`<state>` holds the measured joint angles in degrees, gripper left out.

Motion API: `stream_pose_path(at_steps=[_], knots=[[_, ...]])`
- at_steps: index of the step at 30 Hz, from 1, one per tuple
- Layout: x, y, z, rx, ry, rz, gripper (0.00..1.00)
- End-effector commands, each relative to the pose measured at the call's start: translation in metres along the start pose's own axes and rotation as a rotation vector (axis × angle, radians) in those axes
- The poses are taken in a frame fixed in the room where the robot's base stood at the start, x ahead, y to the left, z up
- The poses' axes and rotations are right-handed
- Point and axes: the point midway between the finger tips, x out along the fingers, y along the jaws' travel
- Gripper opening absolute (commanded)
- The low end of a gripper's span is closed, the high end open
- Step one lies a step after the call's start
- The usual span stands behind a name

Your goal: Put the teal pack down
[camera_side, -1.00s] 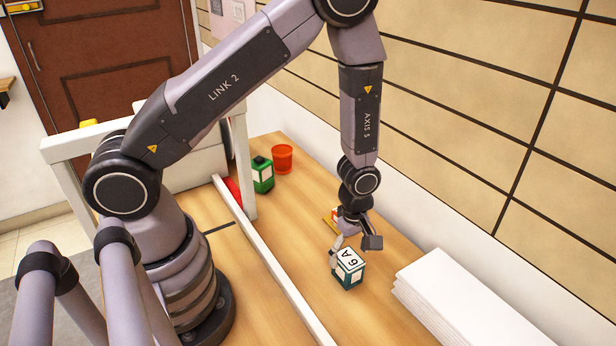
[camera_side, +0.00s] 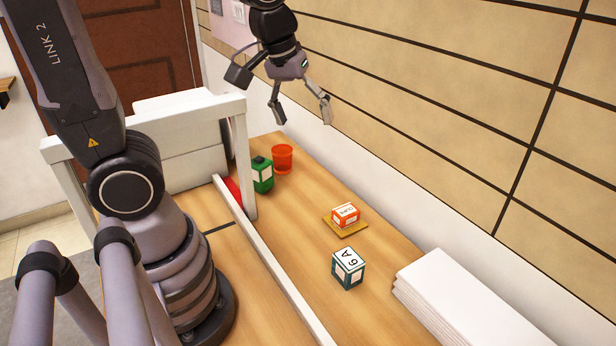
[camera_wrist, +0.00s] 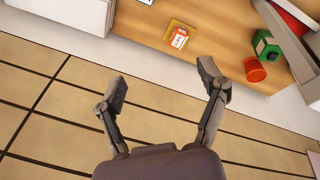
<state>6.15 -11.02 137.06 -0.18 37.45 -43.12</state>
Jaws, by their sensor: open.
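The teal pack (camera_side: 348,268) stands on the wooden table in the side view, its white top marked "6 A" facing up. Nothing holds it. A small part of a pack shows at the top edge of the wrist view, too cut off to tell which. My gripper (camera_side: 301,116) is raised high above the table, up and to the left of the teal pack and well apart from it. Its two fingers are spread wide with nothing between them. In the wrist view my gripper (camera_wrist: 168,92) is also open and empty.
An orange and white pack (camera_side: 345,214) sits on a small wooden board (camera_side: 333,228) behind the teal pack. A red cup (camera_side: 282,158) and a green bottle (camera_side: 262,175) stand further back. A white stack (camera_side: 470,300) lies at the right. A white frame (camera_side: 240,150) borders the left.

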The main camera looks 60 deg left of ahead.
Motion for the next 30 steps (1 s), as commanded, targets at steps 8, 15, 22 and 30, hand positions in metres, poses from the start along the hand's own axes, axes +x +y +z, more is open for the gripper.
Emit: stream_pose_path(at_steps=[8, 15, 22, 30], knots=[[-0.079, -0.058, 0.040, 0.505, 0.167, 0.045, 0.73], [-0.090, -0.074, 0.054, 0.653, 0.208, 0.035, 0.73], [-0.090, -0.073, 0.054, 0.655, 0.208, 0.035, 0.73], [-0.090, -0.073, 0.054, 0.654, 0.208, 0.036, 0.73]])
